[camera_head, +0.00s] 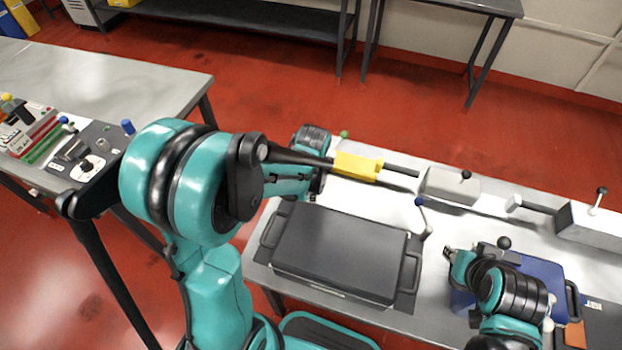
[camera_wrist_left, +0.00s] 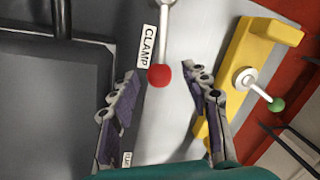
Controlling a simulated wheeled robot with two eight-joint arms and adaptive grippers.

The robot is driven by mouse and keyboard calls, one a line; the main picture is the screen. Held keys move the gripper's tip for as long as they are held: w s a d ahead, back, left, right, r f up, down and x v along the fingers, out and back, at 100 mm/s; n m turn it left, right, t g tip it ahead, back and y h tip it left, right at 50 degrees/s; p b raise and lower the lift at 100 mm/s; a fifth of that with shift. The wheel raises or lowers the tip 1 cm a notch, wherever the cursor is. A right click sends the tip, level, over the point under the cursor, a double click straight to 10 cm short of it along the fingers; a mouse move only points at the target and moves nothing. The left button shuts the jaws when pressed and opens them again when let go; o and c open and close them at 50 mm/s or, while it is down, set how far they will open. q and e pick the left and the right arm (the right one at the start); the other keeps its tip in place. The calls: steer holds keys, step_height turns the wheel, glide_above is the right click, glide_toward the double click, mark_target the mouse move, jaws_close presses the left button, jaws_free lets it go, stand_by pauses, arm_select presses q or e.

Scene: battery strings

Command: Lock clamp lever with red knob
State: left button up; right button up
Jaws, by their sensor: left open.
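The red knob (camera_wrist_left: 159,76) sits at the end of a metal clamp lever (camera_wrist_left: 164,30) in the left wrist view, beside a white CLAMP label (camera_wrist_left: 149,46). My left gripper (camera_wrist_left: 160,82) is open. In that picture the knob appears between its fingertips, with a gap on both sides; I cannot judge the depth. In the head view my left arm hides the red knob, and my left gripper's fingers cannot be made out. My right gripper (camera_head: 456,262) is low at the right, beside a blue case (camera_head: 537,263); its jaws are unclear.
A yellow bracket (camera_wrist_left: 230,80) and a green-knobbed lever (camera_wrist_left: 277,104) are right of the red knob. A dark case (camera_head: 340,252) lies on the workbench. A blue-knobbed lever (camera_head: 420,202) and a grey block (camera_head: 450,186) stand farther right. A side table (camera_head: 120,78) is at left.

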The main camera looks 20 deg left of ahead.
arm_select(q)
step_height(320, 180, up, 11)
steer(key=s+d, duration=0.1)
steer(key=s, duration=0.1)
